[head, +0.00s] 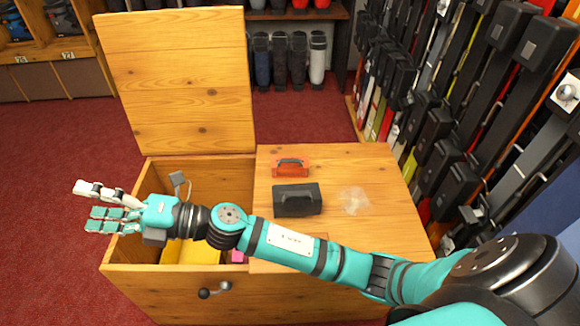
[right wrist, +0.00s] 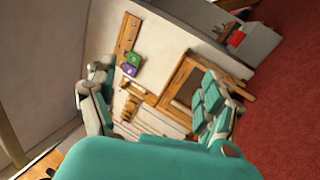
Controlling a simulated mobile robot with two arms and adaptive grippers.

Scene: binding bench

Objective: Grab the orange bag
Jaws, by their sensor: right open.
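A small orange-red item with a dark handle (head: 291,167) lies on the wooden bench top, near its far edge; it is the only orange thing on the bench top. My right gripper (head: 88,206) is open and empty, out past the left side of the open bench compartment, well left of the orange item. The right arm crosses above the bench from the right and hides part of the compartment. In the right wrist view the fingers of my right gripper (right wrist: 155,102) are spread apart with nothing between them. My left gripper is not in view.
A black handled block (head: 297,200) and a crumpled clear plastic piece (head: 354,200) lie on the bench top. The lid (head: 180,80) stands open. A yellow thing (head: 190,252) and a pink thing (head: 239,257) are in the compartment. Racked skis (head: 440,130) stand right.

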